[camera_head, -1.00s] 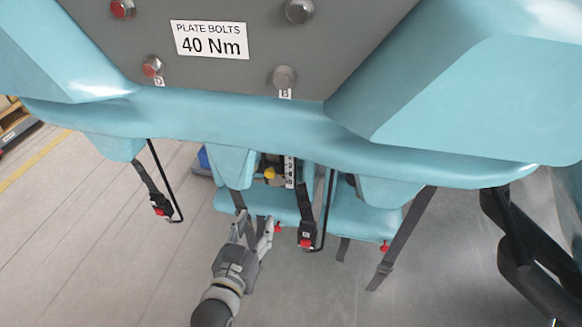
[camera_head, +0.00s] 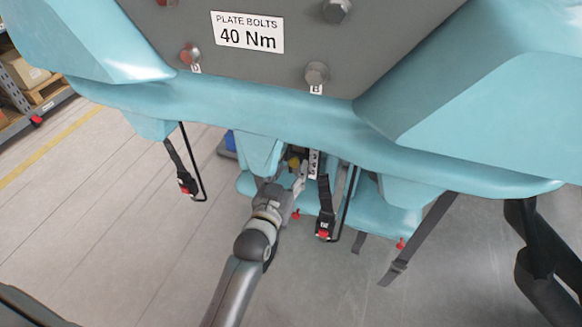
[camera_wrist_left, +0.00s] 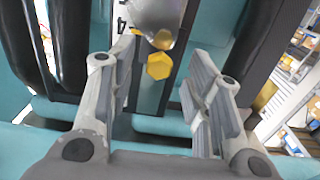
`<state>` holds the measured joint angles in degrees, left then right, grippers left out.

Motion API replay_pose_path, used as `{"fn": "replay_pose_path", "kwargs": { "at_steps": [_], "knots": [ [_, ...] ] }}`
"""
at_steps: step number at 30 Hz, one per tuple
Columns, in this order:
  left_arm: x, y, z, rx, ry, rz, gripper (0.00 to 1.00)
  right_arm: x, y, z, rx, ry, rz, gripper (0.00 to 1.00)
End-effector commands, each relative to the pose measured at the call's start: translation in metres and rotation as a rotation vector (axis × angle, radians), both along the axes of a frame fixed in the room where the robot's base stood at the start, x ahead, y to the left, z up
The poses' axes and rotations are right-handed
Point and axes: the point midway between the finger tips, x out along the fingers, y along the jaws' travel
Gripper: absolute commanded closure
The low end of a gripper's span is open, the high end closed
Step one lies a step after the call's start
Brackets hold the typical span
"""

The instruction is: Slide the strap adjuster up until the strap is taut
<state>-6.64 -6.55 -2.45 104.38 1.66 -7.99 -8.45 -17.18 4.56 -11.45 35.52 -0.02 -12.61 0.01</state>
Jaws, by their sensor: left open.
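A dark strap (camera_head: 430,225) hangs below the teal seat body at the right of the head view. A grey adjuster (camera_head: 397,267) sits low on it, and the strap's end hangs below. My left gripper (camera_head: 281,178) is well to the left of that strap, under the seat edge among the middle seat parts. Its fingers are partly hidden there in the head view. In the left wrist view my left gripper (camera_wrist_left: 155,72) is open, with a yellow hexagonal knob (camera_wrist_left: 159,66) showing between the fingers, not gripped. My right gripper is not in view.
Buckles with red buttons hang at the middle (camera_head: 324,225) and left (camera_head: 187,183), beside thin black rods. A grey panel (camera_head: 280,60) with bolts and a torque label is above. Shelving (camera_head: 30,85) stands far left.

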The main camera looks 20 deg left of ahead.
Motion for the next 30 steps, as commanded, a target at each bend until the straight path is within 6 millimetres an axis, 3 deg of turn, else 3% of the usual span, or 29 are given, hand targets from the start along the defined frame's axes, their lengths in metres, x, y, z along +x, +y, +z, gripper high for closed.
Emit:
{"fn": "replay_pose_path", "kwargs": {
  "at_steps": [12,23,30],
  "knots": [
    [0.0072,-0.0002,0.0000,0.000,0.000,0.000,0.54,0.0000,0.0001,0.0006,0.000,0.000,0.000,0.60],
    [0.0069,-0.0003,0.0000,0.000,0.000,0.000,1.00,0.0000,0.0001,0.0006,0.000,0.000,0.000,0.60],
    [0.0069,-0.0003,0.0061,0.000,0.000,0.000,1.00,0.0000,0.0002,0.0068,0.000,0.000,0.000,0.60]
  ]
}}
